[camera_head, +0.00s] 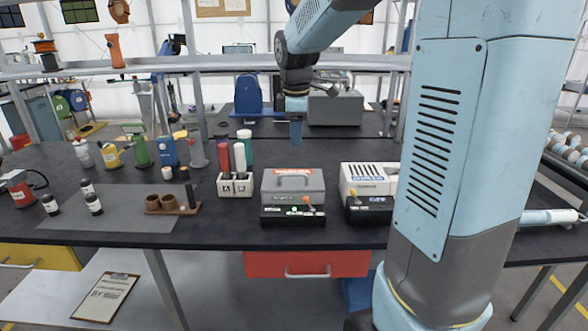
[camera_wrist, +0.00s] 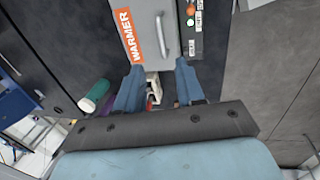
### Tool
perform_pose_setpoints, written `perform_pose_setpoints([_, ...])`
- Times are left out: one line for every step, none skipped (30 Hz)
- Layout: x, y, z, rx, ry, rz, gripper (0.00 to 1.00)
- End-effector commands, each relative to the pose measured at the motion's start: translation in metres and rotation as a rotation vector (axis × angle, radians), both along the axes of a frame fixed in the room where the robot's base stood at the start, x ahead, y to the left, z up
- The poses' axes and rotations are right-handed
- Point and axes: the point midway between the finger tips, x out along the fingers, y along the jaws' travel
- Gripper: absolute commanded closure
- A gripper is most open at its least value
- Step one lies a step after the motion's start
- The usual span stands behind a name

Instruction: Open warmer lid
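The warmer (camera_head: 270,192) is a grey box with an orange label, standing on the black bench near the front edge. Its lid (camera_head: 315,178) is shut and has a grey handle (camera_head: 294,181) on top. A black control panel (camera_head: 293,216) with knobs and buttons is at its front. My gripper (camera_head: 296,135) points down above the bench, behind the warmer in the head view. In the wrist view my gripper (camera_wrist: 158,82) has its two blue fingers apart with nothing held. There the warmer's handle (camera_wrist: 162,36) lies beyond the fingertips, not between them.
A white box (camera_head: 368,178) with a vented top stands just right of the warmer. A white holder (camera_head: 234,188) marked A and N, with red and white tubes, stands to its left. A red drawer (camera_head: 306,264) is below the bench.

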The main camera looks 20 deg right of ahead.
Motion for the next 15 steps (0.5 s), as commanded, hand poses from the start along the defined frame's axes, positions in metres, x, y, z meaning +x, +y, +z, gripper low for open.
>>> perform_pose_setpoints([0.0, -0.001, -0.008, 0.0, 0.004, -0.001, 0.62])
perform_pose_setpoints([0.001, -0.001, -0.012, 0.0, 0.003, -0.001, 0.62])
perform_pose_setpoints([0.002, -0.001, -0.018, 0.0, 0.003, -0.001, 0.62])
perform_pose_setpoints([0.003, -0.002, -0.023, 0.001, 0.004, -0.002, 0.62])
perform_pose_setpoints([0.004, -0.002, -0.029, 0.001, 0.004, -0.002, 0.62])
perform_pose_setpoints([0.006, -0.003, -0.036, 0.0, 0.005, -0.002, 0.62])
perform_pose_setpoints([0.007, -0.003, -0.041, 0.0, 0.003, -0.002, 0.62])
perform_pose_setpoints([0.007, -0.003, -0.046, 0.001, 0.004, -0.002, 0.62])
perform_pose_setpoints([0.009, -0.004, -0.053, 0.0, 0.003, -0.003, 0.62])
perform_pose_setpoints([0.01, -0.004, -0.059, 0.0, 0.004, -0.003, 0.62])
perform_pose_setpoints([0.011, -0.004, -0.064, 0.0, 0.004, -0.003, 0.62])
perform_pose_setpoints([0.012, -0.005, -0.07, 0.0, 0.003, -0.003, 0.62])
perform_pose_setpoints([0.013, -0.005, -0.076, 0.0, 0.004, -0.003, 0.62])
perform_pose_setpoints([0.014, -0.005, -0.081, 0.0, 0.003, -0.003, 0.62])
perform_pose_setpoints([0.015, -0.006, -0.087, 0.0, 0.004, -0.003, 0.62])
